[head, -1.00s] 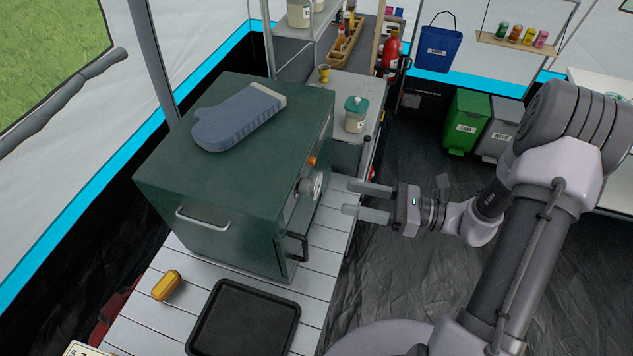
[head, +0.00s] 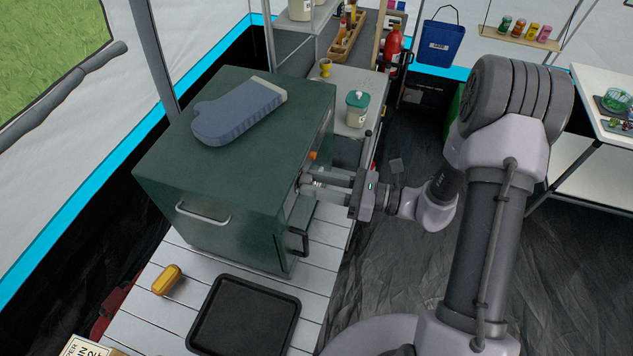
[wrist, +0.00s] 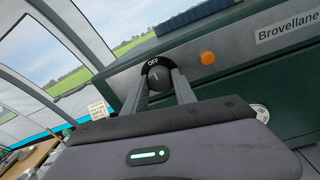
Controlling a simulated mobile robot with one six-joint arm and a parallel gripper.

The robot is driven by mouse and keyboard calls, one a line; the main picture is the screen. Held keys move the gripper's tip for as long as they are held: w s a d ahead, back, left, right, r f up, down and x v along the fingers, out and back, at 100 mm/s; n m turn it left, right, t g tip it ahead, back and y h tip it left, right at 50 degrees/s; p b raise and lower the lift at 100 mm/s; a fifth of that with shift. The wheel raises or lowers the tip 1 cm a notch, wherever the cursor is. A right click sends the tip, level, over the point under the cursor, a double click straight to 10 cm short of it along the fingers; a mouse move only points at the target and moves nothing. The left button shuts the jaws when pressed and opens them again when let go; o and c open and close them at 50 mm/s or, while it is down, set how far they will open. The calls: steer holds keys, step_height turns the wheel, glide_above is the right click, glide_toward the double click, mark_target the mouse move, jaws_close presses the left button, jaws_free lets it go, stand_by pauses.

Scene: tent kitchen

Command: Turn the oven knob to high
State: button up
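The dark green oven (head: 240,180) stands on the slatted table at the left. Its dark round knob (wrist: 157,79) shows in the wrist view on the front panel, with the word OFF just above it. A small pale mark on the knob looks roughly upright, toward OFF. My gripper (head: 312,184) is at the oven front in the head view, largely hiding the knob. In the wrist view its two fingers (wrist: 159,85) lie on either side of the knob, close against it, and appear shut on it. The high setting is not readable.
An orange light (wrist: 207,57) is right of the knob, and a pale dial (wrist: 261,112) is partly hidden. A blue oven mitt (head: 238,112) lies on the oven. A black tray (head: 245,318) and a yellow object (head: 167,279) lie on the table. A dark door handle (head: 303,242) juts out.

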steer(key=shift+f, duration=0.1)
jaws_close()
steer(key=n+b, duration=1.3)
steer(key=b, duration=0.3)
steer(key=shift+h, duration=0.4)
steer(key=shift+n+b, duration=0.3)
steer(key=o, duration=1.2)
jaws_free()
steer(key=shift+c, duration=0.2)
steer(key=shift+r, duration=0.2)
